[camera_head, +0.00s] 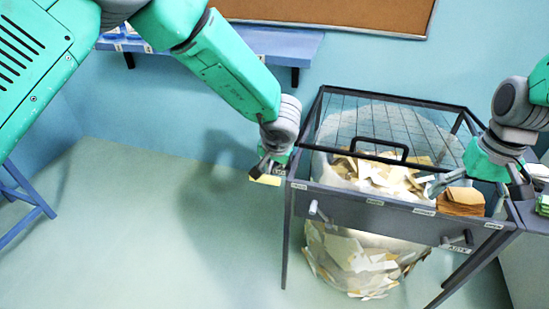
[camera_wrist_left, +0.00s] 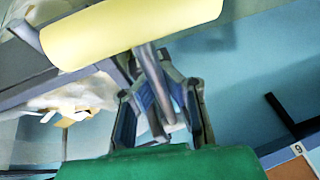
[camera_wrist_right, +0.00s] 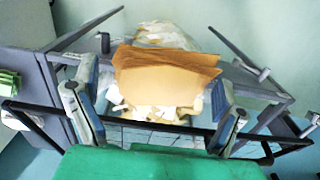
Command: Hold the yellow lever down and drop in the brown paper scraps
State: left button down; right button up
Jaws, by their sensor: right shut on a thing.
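The yellow lever grip (camera_head: 265,179) sits at the left end of the grey frame (camera_head: 340,196). My left gripper (camera_head: 268,165) is right at it. In the left wrist view the yellow grip (camera_wrist_left: 135,32) lies just past the left fingers (camera_wrist_left: 160,105), with a grey rod running down between them. Their contact is unclear. The brown paper scraps (camera_head: 460,202) are a stack at the frame's right front. My right gripper (camera_head: 478,182) is shut on them. In the right wrist view the stack (camera_wrist_right: 165,72) spans the gap between the fingers (camera_wrist_right: 153,115).
A clear bag (camera_head: 325,250) full of pale scraps hangs in the frame under a wire mesh panel (camera_head: 370,115) with a black handle (camera_head: 377,138). Knobs (camera_head: 316,210) stick out in front. Green bundles (camera_head: 543,205) lie on the right.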

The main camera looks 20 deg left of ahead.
pick_arm(q)
jog(key=f, duration=0.5)
jog(key=shift+s+d, duration=0.2)
dwell(0.5)
jog(key=shift+r, duration=0.25)
jog(key=shift+w+r, duration=0.1)
jog(key=shift+r, duration=2.1)
jog(key=c, duration=2.3)
grip_release()
jog(key=o, duration=0.5)
